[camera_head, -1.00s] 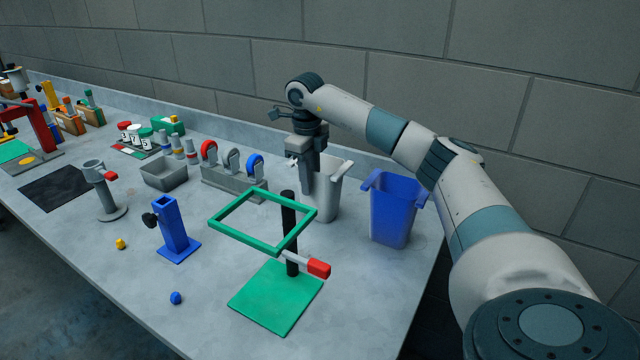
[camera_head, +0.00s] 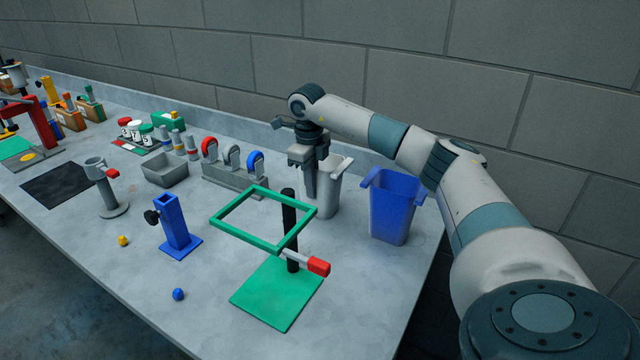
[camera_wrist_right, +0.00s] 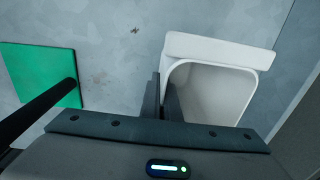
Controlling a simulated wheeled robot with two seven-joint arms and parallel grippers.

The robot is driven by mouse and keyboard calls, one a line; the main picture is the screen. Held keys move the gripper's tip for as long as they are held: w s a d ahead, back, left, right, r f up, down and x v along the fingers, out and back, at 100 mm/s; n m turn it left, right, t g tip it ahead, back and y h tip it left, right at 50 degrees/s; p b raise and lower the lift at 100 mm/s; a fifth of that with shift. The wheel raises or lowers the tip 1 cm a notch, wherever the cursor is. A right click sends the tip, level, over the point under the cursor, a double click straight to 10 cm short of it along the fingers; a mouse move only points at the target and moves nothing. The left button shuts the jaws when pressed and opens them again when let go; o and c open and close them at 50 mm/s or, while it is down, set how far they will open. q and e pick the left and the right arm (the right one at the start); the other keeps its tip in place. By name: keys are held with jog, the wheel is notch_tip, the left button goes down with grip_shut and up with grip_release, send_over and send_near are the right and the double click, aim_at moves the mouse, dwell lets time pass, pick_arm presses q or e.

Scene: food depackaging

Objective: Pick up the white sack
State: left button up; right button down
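The white sack (camera_head: 329,192) is an upright, open-topped container with flared rim flaps, standing at the back of the table. In the right wrist view its pale rim (camera_wrist_right: 216,50) and hollow inside show at upper right. My right gripper (camera_head: 310,193) points down at the sack's left side. In the right wrist view its two fingers (camera_wrist_right: 164,98) are close together at the sack's left wall, which seems pinched between them. The gripper hides part of the sack's left side. My left gripper is not in view.
A blue bin (camera_head: 393,210) stands just right of the sack. A green frame (camera_head: 222,225) on a black post over a green base (camera_head: 275,298) stands in front. A grey rack (camera_head: 232,180) with coloured rings is to the left. The wall is close behind.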

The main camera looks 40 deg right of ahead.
jog(key=shift+r, duration=0.1)
jog(key=shift+r+b, duration=0.4)
jog(key=shift+r, duration=0.2)
notch_tip(320, 180, up, 7)
jog(key=shift+r+b, duration=0.15)
jog(key=shift+b, duration=1.05)
jog(key=shift+r, duration=0.7)
jog(key=shift+r, duration=0.1)
